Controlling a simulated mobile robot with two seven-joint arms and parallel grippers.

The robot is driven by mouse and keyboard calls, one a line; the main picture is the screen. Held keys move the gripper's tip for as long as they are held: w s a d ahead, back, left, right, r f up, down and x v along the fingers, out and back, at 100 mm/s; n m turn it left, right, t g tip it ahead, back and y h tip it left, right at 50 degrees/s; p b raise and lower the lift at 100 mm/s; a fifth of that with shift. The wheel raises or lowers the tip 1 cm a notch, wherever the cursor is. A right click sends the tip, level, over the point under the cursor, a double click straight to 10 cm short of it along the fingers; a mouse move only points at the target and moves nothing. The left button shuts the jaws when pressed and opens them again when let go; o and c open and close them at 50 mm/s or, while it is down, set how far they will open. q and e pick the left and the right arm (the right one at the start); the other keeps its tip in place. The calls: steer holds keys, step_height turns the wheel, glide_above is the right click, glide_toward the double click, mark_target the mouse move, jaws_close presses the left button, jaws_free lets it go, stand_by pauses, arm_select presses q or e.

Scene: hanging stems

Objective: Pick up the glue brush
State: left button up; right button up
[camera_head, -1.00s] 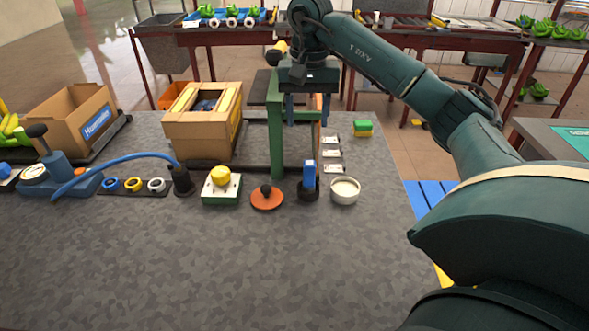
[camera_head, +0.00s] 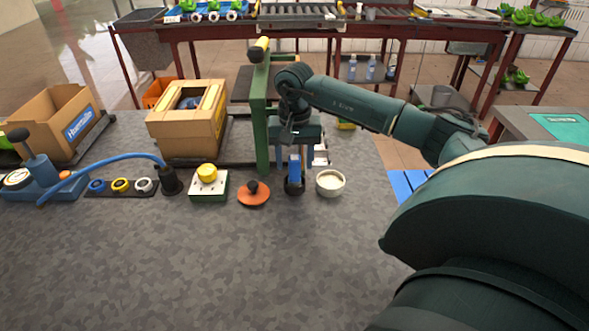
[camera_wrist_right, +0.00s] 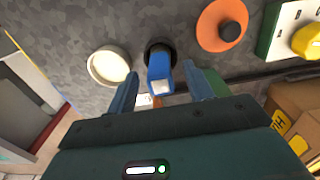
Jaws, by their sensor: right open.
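The glue brush (camera_head: 294,169) has a blue handle and stands upright in a round black holder (camera_head: 294,187) on the grey work table. In the right wrist view its blue handle (camera_wrist_right: 159,75) lies between my two fingers. My right gripper (camera_head: 297,152) is open, pointing down over the brush, with a gap to the handle on each side. The right wrist view also shows the open gripper (camera_wrist_right: 161,77). The brush's bristles are hidden in the holder. My left gripper is not in view.
A white pot (camera_head: 330,182) stands just right of the holder, and an orange disc with a black knob (camera_head: 253,194) stands left. A green post (camera_head: 261,118) rises close behind on the left. A cardboard box (camera_head: 188,133) stands further left. The front table is clear.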

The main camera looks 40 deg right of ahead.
steer(key=shift+c, duration=0.5)
steer(key=c, duration=1)
step_height(320, 180, up, 10)
steer(key=shift+r+b, duration=0.1)
steer(key=shift+b, duration=0.4)
